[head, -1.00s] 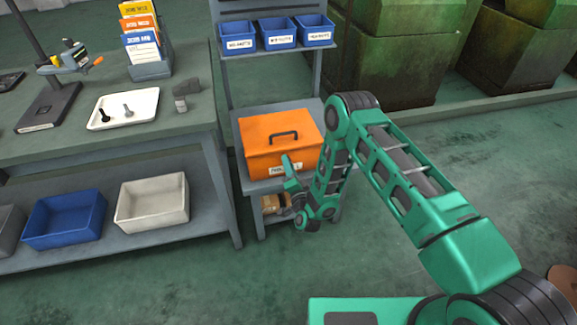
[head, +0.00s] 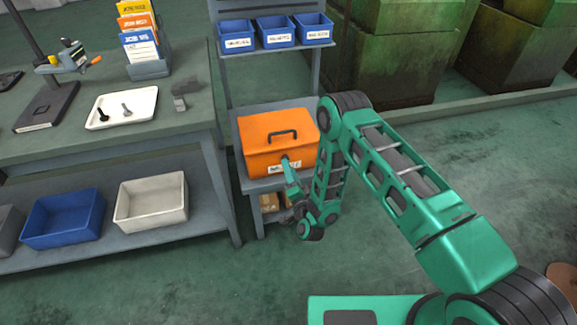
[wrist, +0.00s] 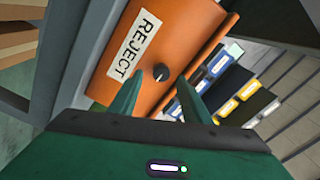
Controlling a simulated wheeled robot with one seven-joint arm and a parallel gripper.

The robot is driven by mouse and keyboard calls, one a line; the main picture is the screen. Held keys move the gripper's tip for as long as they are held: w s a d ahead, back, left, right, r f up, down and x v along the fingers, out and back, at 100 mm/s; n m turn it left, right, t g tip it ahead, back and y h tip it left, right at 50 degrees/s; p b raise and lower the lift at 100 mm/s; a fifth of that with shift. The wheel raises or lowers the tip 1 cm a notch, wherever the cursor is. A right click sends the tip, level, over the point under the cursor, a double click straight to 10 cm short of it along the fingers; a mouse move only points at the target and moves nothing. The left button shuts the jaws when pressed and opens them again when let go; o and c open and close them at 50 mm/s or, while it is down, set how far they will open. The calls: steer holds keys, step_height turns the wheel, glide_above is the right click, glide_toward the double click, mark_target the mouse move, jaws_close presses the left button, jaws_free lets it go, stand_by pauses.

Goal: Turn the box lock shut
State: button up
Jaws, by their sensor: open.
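The orange box (head: 272,135) with a dark handle on its lid stands on the shelf of a grey rack; its lid looks closed. In the wrist view its front (wrist: 186,30) carries a white REJECT label (wrist: 134,44). Beside the label is the lock, a round dark knob (wrist: 161,73) with a light mark. My gripper (wrist: 166,88) is open, its two green fingers on either side of the knob. I cannot tell whether they touch it.
Blue bins (head: 276,32) stand on the rack's upper shelf. A cardboard box (head: 269,202) sits below the orange box. The workbench (head: 150,100) on the left bears a white tray (head: 146,96).

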steer(key=v, duration=0.7)
stand_by(0.4)
